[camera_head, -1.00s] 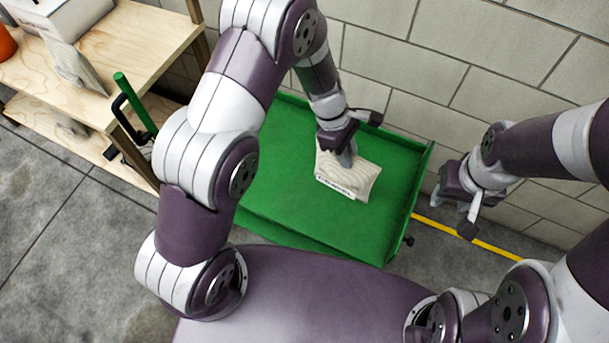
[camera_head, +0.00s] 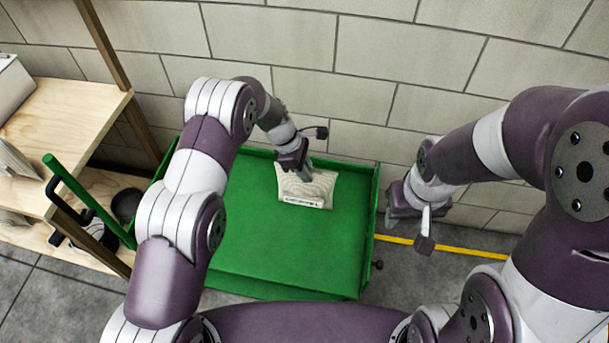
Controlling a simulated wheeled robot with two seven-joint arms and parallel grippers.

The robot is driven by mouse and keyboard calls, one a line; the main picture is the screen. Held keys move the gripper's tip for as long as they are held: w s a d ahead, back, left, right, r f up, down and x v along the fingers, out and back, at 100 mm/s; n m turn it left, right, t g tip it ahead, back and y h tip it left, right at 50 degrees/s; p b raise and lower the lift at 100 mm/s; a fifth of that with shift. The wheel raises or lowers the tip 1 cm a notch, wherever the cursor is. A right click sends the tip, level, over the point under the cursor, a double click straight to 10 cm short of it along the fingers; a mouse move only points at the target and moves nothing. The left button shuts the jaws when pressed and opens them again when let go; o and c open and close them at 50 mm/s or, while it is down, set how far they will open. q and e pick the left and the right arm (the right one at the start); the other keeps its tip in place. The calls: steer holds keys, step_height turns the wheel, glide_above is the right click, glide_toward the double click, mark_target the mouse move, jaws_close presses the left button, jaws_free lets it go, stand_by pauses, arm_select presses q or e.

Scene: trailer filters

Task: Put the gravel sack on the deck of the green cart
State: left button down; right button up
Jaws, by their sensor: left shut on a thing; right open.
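The gravel sack (camera_head: 310,190) is a small cream bag with a dark printed label along its near edge. It is over the far part of the green cart's deck (camera_head: 285,250) and looks to be on it or just above it; I cannot tell which. My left gripper (camera_head: 303,172) is shut on the sack's far side from above, its fingertips partly hidden. My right gripper (camera_head: 425,222) is open and empty, to the right of the cart, beyond its right edge.
A wooden shelf (camera_head: 75,115) with boxes stands at the left. The cart's green handle (camera_head: 85,195) rises beside it. A block wall (camera_head: 330,80) runs behind the cart. A yellow floor line (camera_head: 470,251) lies to the right. The deck's near part is bare.

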mark_target(306, 188)
arm_select(q)
steer(key=shift+w+f, duration=0.1)
steer(key=shift+f, duration=1.75)
steer(key=shift+f, duration=0.15)
steer(key=c, duration=1)
jaws_free()
steer(key=shift+f, duration=0.1)
steer(key=shift+c, duration=0.2)
steer(key=shift+s, duration=0.2)
